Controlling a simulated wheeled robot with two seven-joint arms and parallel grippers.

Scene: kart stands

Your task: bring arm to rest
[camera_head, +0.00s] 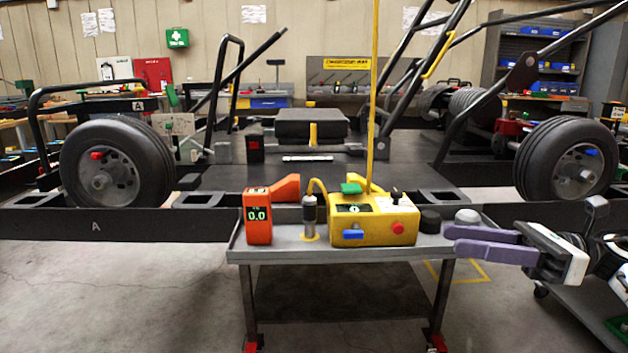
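My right gripper (452,238) comes in from the right edge, with two purple fingers pointing left over the right end of a small grey cart (290,255). The fingers are apart with a narrow gap and nothing shows between them. The tips are just in front of a grey round knob (467,216) and right of a black round knob (430,221); whether they touch anything cannot be told. My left gripper is not in view.
The cart holds an orange meter (258,217) reading 0.0, a metal cylinder with a yellow cable (309,216) and a yellow control box (374,222). A kart frame with large black wheels (116,170) stands behind. The floor at left front is clear.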

